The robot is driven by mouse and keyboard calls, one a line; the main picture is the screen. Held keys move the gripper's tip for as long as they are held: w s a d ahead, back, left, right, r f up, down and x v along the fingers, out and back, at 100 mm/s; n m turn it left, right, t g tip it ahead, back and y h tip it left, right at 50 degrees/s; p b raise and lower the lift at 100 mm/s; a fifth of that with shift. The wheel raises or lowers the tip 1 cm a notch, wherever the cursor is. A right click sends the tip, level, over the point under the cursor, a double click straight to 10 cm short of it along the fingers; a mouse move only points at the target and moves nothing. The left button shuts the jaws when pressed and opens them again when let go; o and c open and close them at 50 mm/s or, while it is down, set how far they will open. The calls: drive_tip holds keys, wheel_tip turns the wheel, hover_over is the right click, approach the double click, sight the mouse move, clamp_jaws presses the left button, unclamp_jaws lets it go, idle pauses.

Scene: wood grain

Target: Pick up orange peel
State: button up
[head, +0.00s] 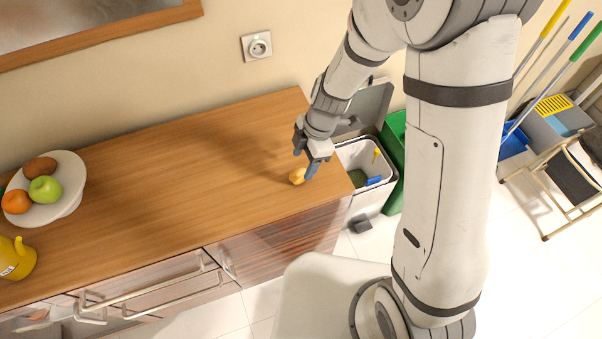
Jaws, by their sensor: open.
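A small yellow-orange piece, which looks like the orange peel (297,176), lies on the wooden countertop (190,160) near its right end. My gripper (305,165) is open and low over the counter, right at the peel. One finger shows just to the right of the peel and partly overlaps it in the picture. I cannot tell whether the fingers touch it.
A white bowl (75,200) with fruit stands at the counter's left, near a yellow pitcher (14,262). Off the right end are an open white bin (370,199) and a green bin (392,150). The counter's middle is clear.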

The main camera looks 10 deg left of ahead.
sight(300, 172)
drive_tip(key=x, duration=0.4)
drive_tip(key=shift+s+f+p, duration=0.1)
drive_tip(key=shift+f+p, duration=0.25)
drive_tip(key=shift+f, duration=0.1)
drive_tip(key=c, duration=1.1)
